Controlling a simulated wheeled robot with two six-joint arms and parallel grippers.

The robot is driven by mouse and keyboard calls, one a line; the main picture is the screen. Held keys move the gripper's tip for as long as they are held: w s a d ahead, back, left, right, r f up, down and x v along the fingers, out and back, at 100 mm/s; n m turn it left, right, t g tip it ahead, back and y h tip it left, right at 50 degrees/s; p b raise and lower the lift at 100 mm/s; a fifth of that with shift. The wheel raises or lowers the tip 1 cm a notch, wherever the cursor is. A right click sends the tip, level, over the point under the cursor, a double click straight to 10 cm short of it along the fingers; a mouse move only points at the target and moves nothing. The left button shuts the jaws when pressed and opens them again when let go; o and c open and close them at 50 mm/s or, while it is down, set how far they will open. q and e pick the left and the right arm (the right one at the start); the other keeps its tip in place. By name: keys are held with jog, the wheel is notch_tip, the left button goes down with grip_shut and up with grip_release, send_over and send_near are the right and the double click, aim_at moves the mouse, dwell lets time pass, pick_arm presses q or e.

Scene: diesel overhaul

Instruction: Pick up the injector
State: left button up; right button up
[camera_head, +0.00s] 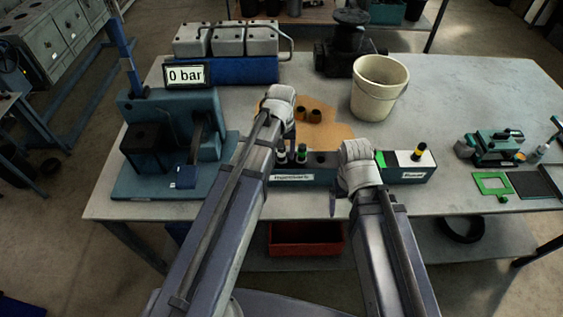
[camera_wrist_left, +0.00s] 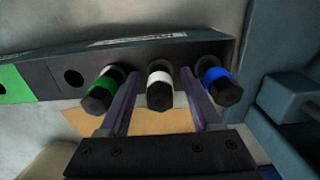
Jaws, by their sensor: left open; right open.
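A rack (camera_head: 320,179) along the table's front edge holds upright injectors. In the left wrist view three stand in a row: a green-banded injector (camera_wrist_left: 104,88), a white-banded injector (camera_wrist_left: 160,88) and a blue-banded injector (camera_wrist_left: 220,86). The green-banded one also shows in the head view (camera_head: 301,154). My left gripper (camera_head: 289,135) is over the rack, open; in its wrist view the fingers (camera_wrist_left: 158,95) lie either side of the white-banded injector. Contact cannot be told. My right gripper (camera_head: 341,198) is open and empty at the rack's front. A yellow-banded injector (camera_head: 419,152) stands at the rack's right end.
A blue test stand (camera_head: 170,140) with a "0 bar" display (camera_head: 186,75) is on the left. A beige bucket (camera_head: 379,88) and a dark machine part (camera_head: 347,45) stand behind the rack. Green parts (camera_head: 492,183) lie on the right. The table's back right is clear.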

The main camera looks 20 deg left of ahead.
pick_arm(q)
grip_shut()
dwell(0.3)
dwell(1.0)
